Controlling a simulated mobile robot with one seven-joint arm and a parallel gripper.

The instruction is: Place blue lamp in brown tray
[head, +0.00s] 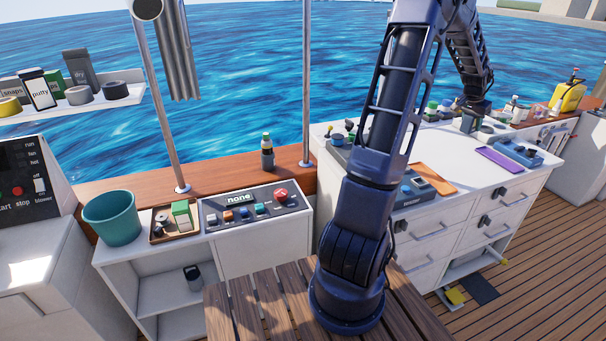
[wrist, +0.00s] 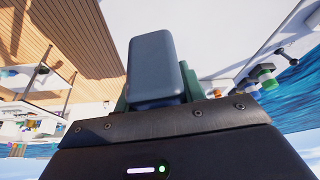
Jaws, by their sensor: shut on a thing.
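My gripper (head: 470,122) is over the white counter at the right in the head view, small and partly hidden. In the wrist view my gripper (wrist: 158,100) is shut on a smooth grey-blue block (wrist: 153,65) with rounded edges. I cannot tell for sure that this block is the blue lamp. Green parts show on both sides of it. A brown tray (head: 160,240) stands at the left in the head view, on a white cabinet, with a grey roll and a green-and-white box in it. My gripper is far to the right of this tray.
An orange-brown flat tray (head: 434,178) and a purple tray (head: 499,160) lie on the right counter (head: 470,190). A blue tray (head: 517,152) with small items is beside them. A teal bucket (head: 112,220) and a button panel (head: 255,209) flank the brown tray.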

